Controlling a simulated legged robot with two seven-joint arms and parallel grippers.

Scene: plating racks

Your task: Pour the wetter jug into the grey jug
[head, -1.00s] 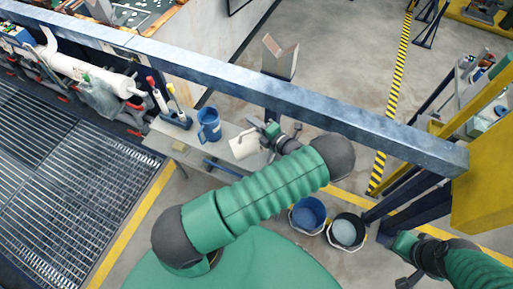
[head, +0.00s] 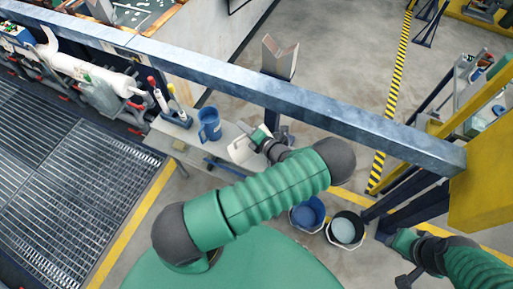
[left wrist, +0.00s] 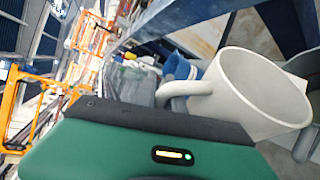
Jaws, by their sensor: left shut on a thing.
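A pale grey-white jug (head: 240,152) is held by my left gripper (head: 259,139) just beside the bench's right end. It looks tilted in the head view. The left wrist view shows the same jug (left wrist: 262,95) up close, with its handle toward the left; its contents cannot be seen. A blue jug (head: 209,125) stands upright on the bench, left of the held jug and apart from it. It also shows, partly hidden behind the pale jug, in the left wrist view (left wrist: 180,68). My right gripper (head: 404,279) is low at the right, away from both jugs; its jaws are unclear.
The grey bench (head: 197,148) also carries a holder with upright bottles or tools (head: 175,113). A blue bucket (head: 307,213) and a dark bucket (head: 346,230) stand on the floor at right.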

